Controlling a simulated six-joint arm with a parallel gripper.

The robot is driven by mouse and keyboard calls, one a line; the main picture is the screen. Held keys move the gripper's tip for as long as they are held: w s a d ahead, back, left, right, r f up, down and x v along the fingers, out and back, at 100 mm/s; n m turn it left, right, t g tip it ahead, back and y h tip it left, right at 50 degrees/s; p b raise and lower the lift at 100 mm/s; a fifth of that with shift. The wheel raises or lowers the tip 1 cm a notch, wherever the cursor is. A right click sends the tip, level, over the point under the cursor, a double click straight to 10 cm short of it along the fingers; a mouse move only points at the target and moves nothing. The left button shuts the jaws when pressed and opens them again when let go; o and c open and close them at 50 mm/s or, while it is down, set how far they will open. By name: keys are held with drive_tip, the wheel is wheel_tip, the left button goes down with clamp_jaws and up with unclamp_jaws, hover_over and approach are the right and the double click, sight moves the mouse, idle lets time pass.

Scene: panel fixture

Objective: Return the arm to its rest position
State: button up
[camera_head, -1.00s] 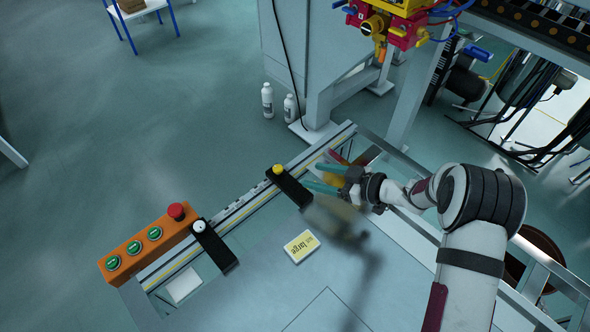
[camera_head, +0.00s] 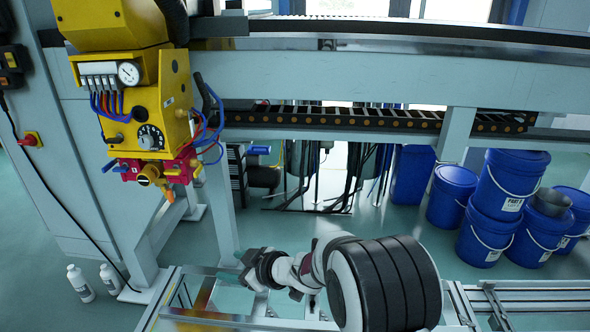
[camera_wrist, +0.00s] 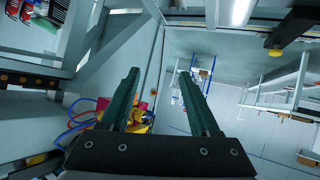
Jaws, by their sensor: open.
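My gripper (camera_head: 236,268) is at the left end of my arm, low in the middle of the head view, above the frame rails of the fixture (camera_head: 215,318). It points left. In the wrist view my gripper (camera_wrist: 158,76) shows two dark green fingers spread well apart, with nothing between them. The camera there faces up and out into the hall. The button panel and the worktop are outside the head view.
A yellow machine head (camera_head: 135,95) with gauge and hoses hangs at the upper left. A grey beam (camera_head: 380,75) spans the back. Several blue buckets (camera_head: 490,205) stand at the right. White bottles (camera_head: 80,283) stand on the floor at the lower left.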

drive_tip(key=w+d+r+m+t+h, duration=0.3)
drive_tip(key=d+r+m+h, duration=0.1)
drive_tip(key=d, duration=0.5)
drive_tip(key=s+d+r+m+g+h, duration=0.1)
drive_tip(key=s+d+m+h, duration=0.25)
drive_tip(key=d, duration=0.45)
drive_tip(key=s+d+r+m+h, duration=0.25)
drive_tip(key=s+d+m, duration=0.2)
drive_tip(key=d, duration=0.35)
drive_tip(key=s+d+f+m+g+h, duration=0.1)
drive_tip(key=s+d+m+g, duration=0.1)
drive_tip(key=s, duration=0.6)
drive_tip(key=s+d+f+m+g, duration=0.1)
drive_tip(key=s+d+m+g, duration=0.15)
drive_tip(key=s, duration=0.55)
drive_tip(key=s+a+m+g+y, duration=0.2)
drive_tip(key=s+a, duration=0.3)
drive_tip(key=s, duration=0.8)
drive_tip(key=shift+s+a+f+m+g+y, duration=0.25)
drive_tip(key=shift+m+g, duration=0.3)
drive_tip(key=shift+g, duration=0.3)
drive_tip(key=shift+d, duration=0.1)
